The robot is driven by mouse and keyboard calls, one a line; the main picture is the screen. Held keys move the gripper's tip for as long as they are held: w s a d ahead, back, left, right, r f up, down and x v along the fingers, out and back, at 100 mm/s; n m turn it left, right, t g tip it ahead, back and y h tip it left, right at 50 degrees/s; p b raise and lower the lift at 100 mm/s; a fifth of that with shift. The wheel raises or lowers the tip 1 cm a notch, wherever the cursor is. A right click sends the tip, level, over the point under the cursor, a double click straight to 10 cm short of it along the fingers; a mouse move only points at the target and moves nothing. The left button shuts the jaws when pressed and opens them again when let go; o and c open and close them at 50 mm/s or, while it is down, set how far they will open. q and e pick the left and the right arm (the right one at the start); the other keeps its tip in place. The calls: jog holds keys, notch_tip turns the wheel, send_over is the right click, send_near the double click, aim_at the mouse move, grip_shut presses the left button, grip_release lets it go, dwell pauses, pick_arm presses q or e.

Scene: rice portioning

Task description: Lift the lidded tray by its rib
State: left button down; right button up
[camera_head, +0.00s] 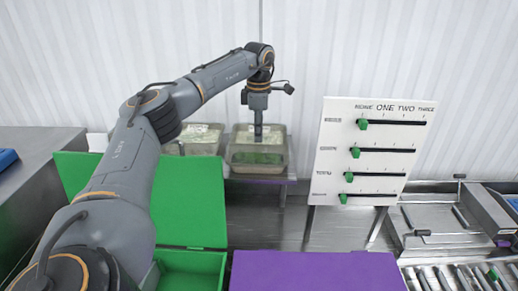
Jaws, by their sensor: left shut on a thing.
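My left arm reaches from the left foreground to the back, and its left gripper (258,138) points straight down. It is shut at the middle of a clear lidded tray (241,164) with something green inside. The rib is too small to make out and is covered by the fingers. The tray looks level, at a small shelf with a purple edge (262,181); whether it touches the shelf I cannot tell. My right gripper is not in view.
A second similar tray (205,138) stands close on the left, partly behind my arm. A white board (335,150) with green sliders stands to the right. A green box (190,262) and a purple panel (315,272) fill the front. Rollers (455,278) lie at front right.

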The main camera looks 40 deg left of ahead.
pick_arm(q)
jog(key=shift+r, duration=0.15)
dwell(0.3)
jog(key=shift+r+p, duration=0.5)
jog(key=shift+r, duration=1.65)
